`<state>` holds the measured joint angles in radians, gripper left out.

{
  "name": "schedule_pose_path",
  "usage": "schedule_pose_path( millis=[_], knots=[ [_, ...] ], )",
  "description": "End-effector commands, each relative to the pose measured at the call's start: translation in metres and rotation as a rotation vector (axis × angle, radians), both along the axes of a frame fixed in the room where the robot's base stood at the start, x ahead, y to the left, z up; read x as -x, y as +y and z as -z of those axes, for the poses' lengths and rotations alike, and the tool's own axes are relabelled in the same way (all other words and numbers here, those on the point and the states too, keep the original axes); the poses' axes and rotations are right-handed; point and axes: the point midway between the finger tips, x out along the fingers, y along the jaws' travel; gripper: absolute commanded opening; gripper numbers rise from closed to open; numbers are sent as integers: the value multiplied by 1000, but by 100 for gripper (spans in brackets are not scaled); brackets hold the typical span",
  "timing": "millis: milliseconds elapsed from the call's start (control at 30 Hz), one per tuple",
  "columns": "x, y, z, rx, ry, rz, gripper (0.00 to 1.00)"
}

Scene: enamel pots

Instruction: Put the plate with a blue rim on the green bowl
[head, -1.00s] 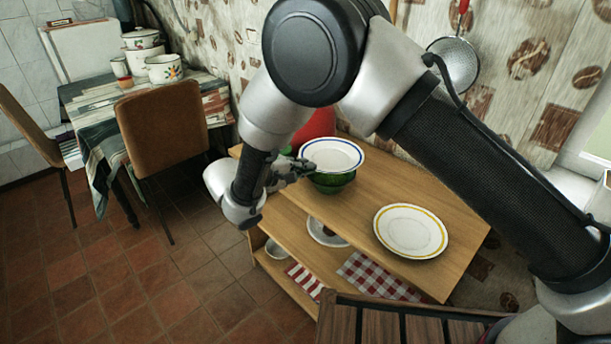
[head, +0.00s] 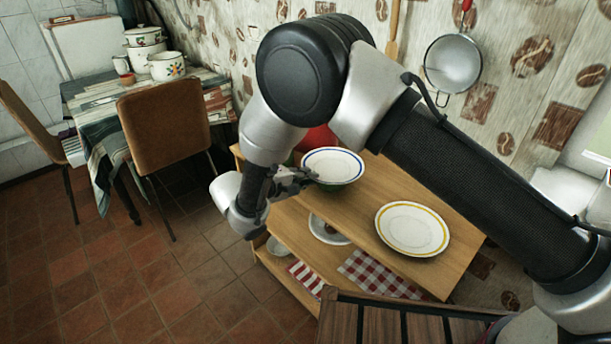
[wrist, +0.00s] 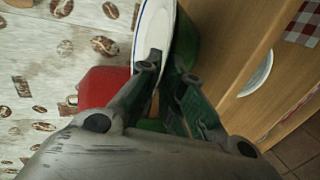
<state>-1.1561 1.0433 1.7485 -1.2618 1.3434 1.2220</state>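The plate with a blue rim (head: 333,164) is above the green bowl (head: 336,187) on the wooden shelf unit, close to level. The plate covers most of the bowl, and I cannot tell whether they touch. My gripper (head: 308,177) is at the plate's left edge, shut on its rim. In the wrist view, the plate (wrist: 154,30) passes between the fingertips (wrist: 165,68), with the green bowl (wrist: 187,47) close beside its underside.
A yellow-rimmed plate (head: 412,229) lies on the shelf unit's top (head: 455,250) to the right. A red pot (head: 318,138) stands behind the bowl. A chair (head: 165,125) and a table with white pots (head: 166,66) are at the left. A strainer (head: 453,65) hangs on the wall.

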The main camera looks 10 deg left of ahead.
Motion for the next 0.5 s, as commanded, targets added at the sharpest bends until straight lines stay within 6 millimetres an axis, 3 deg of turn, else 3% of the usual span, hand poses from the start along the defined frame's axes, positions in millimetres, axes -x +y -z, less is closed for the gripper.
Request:
schedule_pose_path(
  millis=[67,367,500],
  knots=[
    [0,0,0,0,0,0,27],
    [0,0,-1,0,0,0,27],
    [0,1,-14,-3,-2,0,27]
  ],
)
